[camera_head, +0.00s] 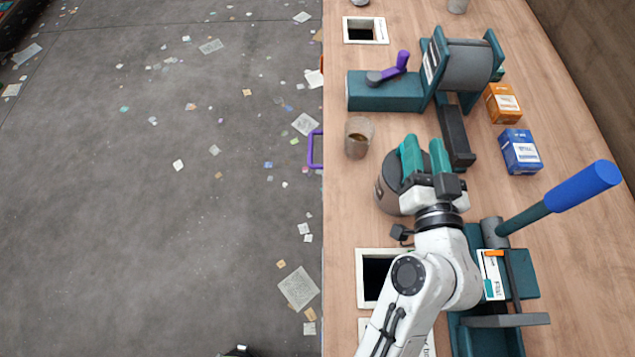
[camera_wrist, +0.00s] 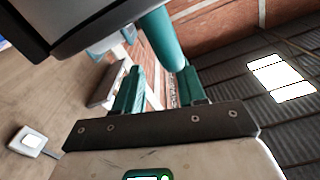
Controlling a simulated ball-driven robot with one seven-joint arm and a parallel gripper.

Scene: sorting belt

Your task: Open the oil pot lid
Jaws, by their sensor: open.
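A rounded grey-brown pot (camera_head: 386,187), which looks like the oil pot, stands on the wooden bench, partly covered by my arm and gripper. Its lid cannot be made out clearly. My gripper (camera_head: 425,155) is over the pot's right part in the head view, its two teal fingers apart and pointing to the far end of the bench. In the wrist view, the fingers of my gripper (camera_wrist: 160,88) are spread with nothing clearly held between them. Whether they touch the pot cannot be told.
A small brown cup (camera_head: 358,138) stands left of the gripper. A teal machine with a grey drum (camera_head: 468,65) is beyond it. An orange box (camera_head: 503,103) and a blue box (camera_head: 520,152) lie right. A blue-handled lever (camera_head: 580,192) juts up at right.

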